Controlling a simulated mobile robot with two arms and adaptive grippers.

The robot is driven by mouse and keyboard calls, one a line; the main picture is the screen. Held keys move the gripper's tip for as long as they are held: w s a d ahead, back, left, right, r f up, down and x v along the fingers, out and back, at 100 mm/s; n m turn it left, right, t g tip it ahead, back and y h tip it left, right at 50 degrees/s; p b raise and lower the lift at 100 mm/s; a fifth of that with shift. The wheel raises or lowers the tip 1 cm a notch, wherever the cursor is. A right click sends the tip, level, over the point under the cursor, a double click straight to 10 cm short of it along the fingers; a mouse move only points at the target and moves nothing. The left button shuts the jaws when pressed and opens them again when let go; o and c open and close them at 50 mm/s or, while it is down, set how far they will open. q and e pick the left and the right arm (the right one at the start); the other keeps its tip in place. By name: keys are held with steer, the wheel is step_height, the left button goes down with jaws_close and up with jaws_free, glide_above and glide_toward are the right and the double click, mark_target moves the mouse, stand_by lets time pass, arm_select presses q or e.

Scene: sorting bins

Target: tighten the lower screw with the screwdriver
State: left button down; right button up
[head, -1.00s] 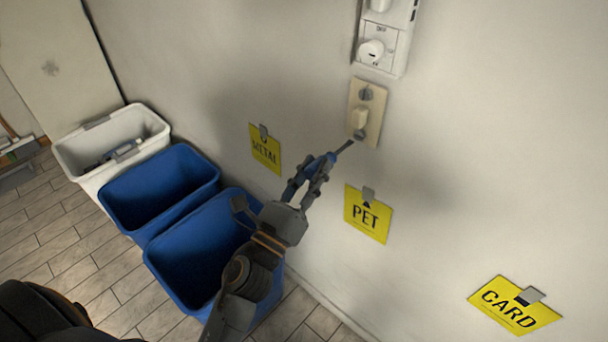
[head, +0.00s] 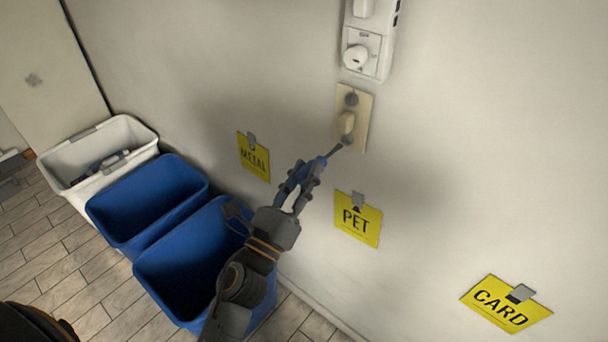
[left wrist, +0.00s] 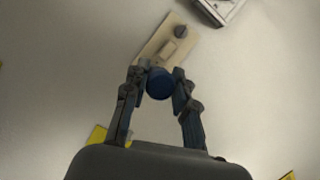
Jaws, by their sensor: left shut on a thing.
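A beige switch plate (head: 361,121) is on the wall, with a toggle in its middle. Its upper screw (head: 351,99) shows as a grey round head. My left gripper (head: 305,180) is shut on the blue handle of the screwdriver (head: 317,165), whose shaft points up and right to the plate's lower end. I cannot tell whether the tip touches the screw. In the left wrist view the blue handle's end (left wrist: 159,84) sits between the fingers, with the plate (left wrist: 165,45) beyond. My right gripper is not in view.
A white box with a knob (head: 367,50) is on the wall above the plate. Yellow METAL (head: 254,158), PET (head: 358,220) and CARD (head: 505,304) signs are clipped to the wall. Two blue bins (head: 146,204) and a white bin (head: 93,160) stand at left.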

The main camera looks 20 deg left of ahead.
arm_select(q)
steer(key=shift+w+d, duration=0.2)
steer(key=shift+w, duration=0.3)
steer(key=shift+w+d, duration=0.15)
steer(key=shift+w, duration=0.35)
steer(key=m+h+b, duration=0.1)
steer(key=m+h, duration=0.1)
steer(key=m, duration=0.1)
steer(key=shift+f+b, duration=0.1)
steer(key=shift+b, duration=0.3)
steer(key=shift+m+h, duration=0.4)
steer(key=shift+m, duration=0.7)
steer(key=m+h+b, duration=0.1)
steer(key=m, duration=0.1)
steer(key=shift+m+g, duration=0.3)
steer(key=shift+g, duration=0.1)
steer(key=shift+m+g+h+b, duration=0.4)
steer(key=shift+m+h, duration=0.3)
steer(key=shift+m, duration=0.5)
